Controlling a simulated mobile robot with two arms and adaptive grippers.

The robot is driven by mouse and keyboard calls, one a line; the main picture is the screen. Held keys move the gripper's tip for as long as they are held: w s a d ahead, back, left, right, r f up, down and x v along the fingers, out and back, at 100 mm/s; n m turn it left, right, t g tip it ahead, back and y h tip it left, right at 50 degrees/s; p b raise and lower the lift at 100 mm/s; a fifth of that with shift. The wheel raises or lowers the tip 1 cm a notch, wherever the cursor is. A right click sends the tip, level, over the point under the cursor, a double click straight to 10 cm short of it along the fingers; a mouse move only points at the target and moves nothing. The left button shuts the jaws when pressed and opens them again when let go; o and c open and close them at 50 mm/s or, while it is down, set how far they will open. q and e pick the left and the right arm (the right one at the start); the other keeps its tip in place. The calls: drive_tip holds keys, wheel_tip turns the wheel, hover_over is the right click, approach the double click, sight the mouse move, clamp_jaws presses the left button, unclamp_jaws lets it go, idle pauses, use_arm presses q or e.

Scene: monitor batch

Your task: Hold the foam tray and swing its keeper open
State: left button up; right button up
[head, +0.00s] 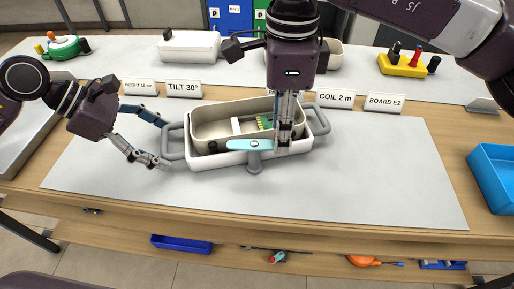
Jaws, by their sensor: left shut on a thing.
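The foam tray (205,160) is a white shell with grey side handles and a beige inner tub, standing on the grey mat in the head view. A green board and a white piece lie inside. The keeper (238,145) is a light-blue bar lying across the tray's front rim, with a round pivot near its middle. My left gripper (166,143) is at the left handle, its fingers above and below it, shut on it. My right gripper (285,146) points down over the tray front, at the keeper's right end. Whether its fingers are apart or touch the keeper is unclear.
Label cards, including TILT 30° (184,89) and COIL 2 m (335,98), stand behind the tray. A blue bin (492,178) sits at the right edge. The grey mat (370,180) is clear in front and right of the tray.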

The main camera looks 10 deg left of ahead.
wheel_tip(320, 180, up, 12)
idle(0.5)
idle(0.3)
use_arm(q)
drive_tip(key=o, duration=1.4)
drive_tip(key=v, duration=1.2)
